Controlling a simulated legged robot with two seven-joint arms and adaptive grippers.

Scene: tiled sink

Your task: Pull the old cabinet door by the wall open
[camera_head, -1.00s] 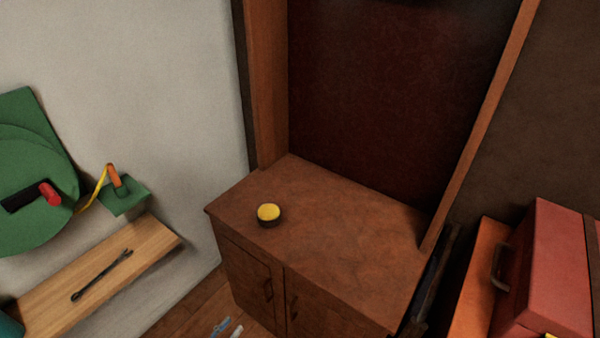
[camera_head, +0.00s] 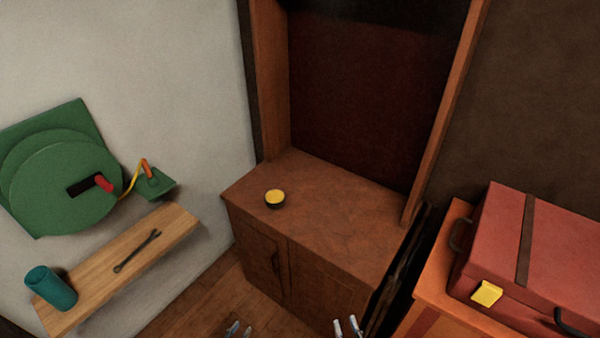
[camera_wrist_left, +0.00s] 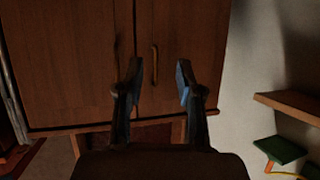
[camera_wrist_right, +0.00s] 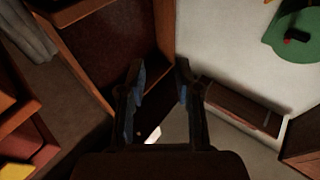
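The old brown cabinet (camera_head: 330,200) stands in the corner with two front doors that look shut. The door by the wall (camera_head: 252,262) is the left one in the head view, with a dark upright handle (camera_head: 275,264). My left gripper (camera_head: 238,330) is low in front of that door. In the left wrist view this door (camera_wrist_left: 185,40) is on the right. Its handle (camera_wrist_left: 154,64) shows between the open, empty fingers (camera_wrist_left: 160,70); contact cannot be told. My right gripper (camera_head: 347,327) is open and empty near the cabinet's right front; it also shows in the right wrist view (camera_wrist_right: 161,70).
A yellow-topped round tin (camera_head: 275,198) sits on the cabinet top. A wooden shelf (camera_head: 100,280) with a wrench and teal cup is on the left wall, below a green reel (camera_head: 65,185). A red case (camera_head: 540,255) stands at right. Floor shows before the cabinet.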

